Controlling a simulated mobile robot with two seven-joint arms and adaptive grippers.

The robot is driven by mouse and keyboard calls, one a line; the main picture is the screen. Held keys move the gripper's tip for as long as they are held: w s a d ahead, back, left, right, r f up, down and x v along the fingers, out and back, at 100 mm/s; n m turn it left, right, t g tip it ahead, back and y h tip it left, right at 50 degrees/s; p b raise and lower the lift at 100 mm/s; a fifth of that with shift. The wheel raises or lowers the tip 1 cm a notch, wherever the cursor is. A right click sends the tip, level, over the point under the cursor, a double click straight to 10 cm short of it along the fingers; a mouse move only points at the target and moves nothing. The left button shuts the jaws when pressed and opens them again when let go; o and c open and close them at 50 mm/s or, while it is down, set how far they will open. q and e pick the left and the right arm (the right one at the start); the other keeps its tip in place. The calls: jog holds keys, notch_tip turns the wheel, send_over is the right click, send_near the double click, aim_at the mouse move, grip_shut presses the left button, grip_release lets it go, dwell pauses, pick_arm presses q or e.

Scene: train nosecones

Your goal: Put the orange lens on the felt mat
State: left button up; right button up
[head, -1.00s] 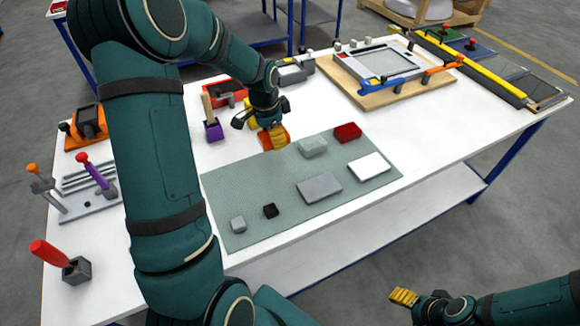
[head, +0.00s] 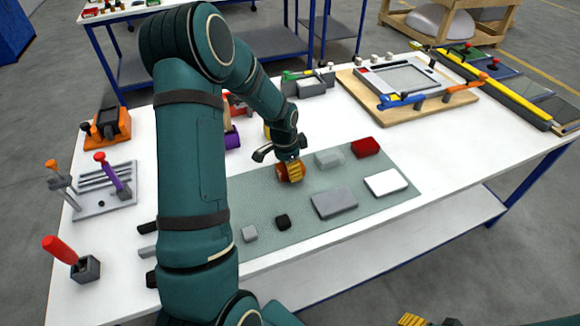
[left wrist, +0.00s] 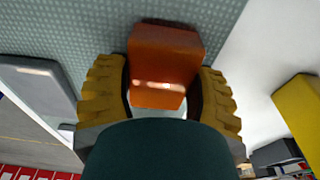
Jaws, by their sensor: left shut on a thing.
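The orange lens (head: 282,174) is a small glossy block in the jaws of my left gripper (head: 290,172). In the left wrist view the lens (left wrist: 165,62) sits between the two yellow-padded fingers (left wrist: 164,100). The felt mat (head: 262,207) is a grey-green sheet on the white table. The lens is at the mat's far edge, left of the clear block; I cannot tell whether it touches the mat. In the left wrist view the mat (left wrist: 80,28) shows behind the lens. My right gripper (head: 412,320) is barely in view at the bottom edge, its jaw opening unclear.
The mat holds a clear block (head: 328,158), a red block (head: 365,147), a white block (head: 385,182), a grey block (head: 334,203), a black cube (head: 283,222) and a small grey cube (head: 250,233). Bare felt lies at the mat's left and middle.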

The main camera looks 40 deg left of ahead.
pick_arm(q)
jog(key=o, duration=1.3)
jog(key=shift+f, duration=0.1)
jog(key=shift+r, duration=0.45)
jog(key=r, duration=0.3)
jog(key=r+p, duration=0.1)
jog(key=r, duration=0.3)
jog(key=s+r+p, duration=0.1)
jog(key=r, duration=0.3)
jog(key=shift+s+a+r, duration=0.1)
jog(key=shift+a+r, duration=0.1)
jog(key=shift+a, duration=0.1)
